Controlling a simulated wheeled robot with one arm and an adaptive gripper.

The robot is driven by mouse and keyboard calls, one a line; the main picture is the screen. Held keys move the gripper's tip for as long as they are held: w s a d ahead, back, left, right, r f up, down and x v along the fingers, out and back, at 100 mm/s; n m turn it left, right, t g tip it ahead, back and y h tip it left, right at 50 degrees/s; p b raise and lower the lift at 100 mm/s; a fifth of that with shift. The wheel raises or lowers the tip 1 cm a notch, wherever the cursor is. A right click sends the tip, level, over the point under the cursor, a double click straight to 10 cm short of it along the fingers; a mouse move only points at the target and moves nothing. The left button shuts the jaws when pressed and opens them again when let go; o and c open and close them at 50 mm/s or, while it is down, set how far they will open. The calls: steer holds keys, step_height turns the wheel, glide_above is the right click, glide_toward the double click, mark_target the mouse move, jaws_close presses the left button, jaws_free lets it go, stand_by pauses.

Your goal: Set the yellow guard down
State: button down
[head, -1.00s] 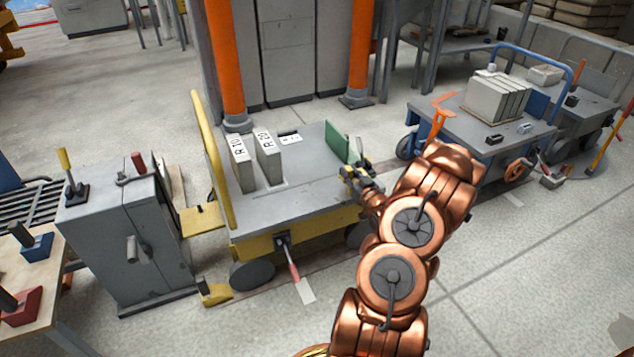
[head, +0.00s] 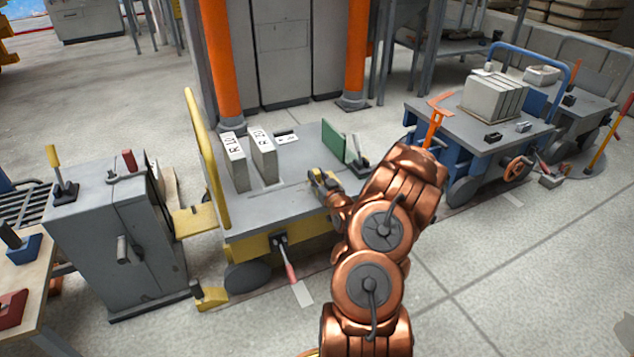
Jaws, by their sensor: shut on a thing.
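My gripper (head: 322,182) is low over the front right part of the yellow cart's grey deck (head: 290,208). It is shut on a small yellow piece, the yellow guard (head: 316,175), which is partly hidden by the fingers. I cannot tell whether the guard touches the deck. A small lever with a dark base and pale handle (head: 358,158) stands at the deck's right end, behind my gripper and apart from it.
Two pale panels marked R (head: 236,162) stand on the deck's left half, near a white card (head: 285,138). A green plate (head: 333,141) stands upright at the right end. Bare deck lies between. A yellow rail (head: 205,150) edges the left; a blue cart (head: 465,135) stands right.

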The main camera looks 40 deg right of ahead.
steer(key=shift+f, duration=0.45)
steer(key=shift+r, duration=0.1)
steer(key=c, duration=1)
jaws_free()
steer(key=shift+p+v, duration=1.75)
steer(key=shift+v, duration=4.25)
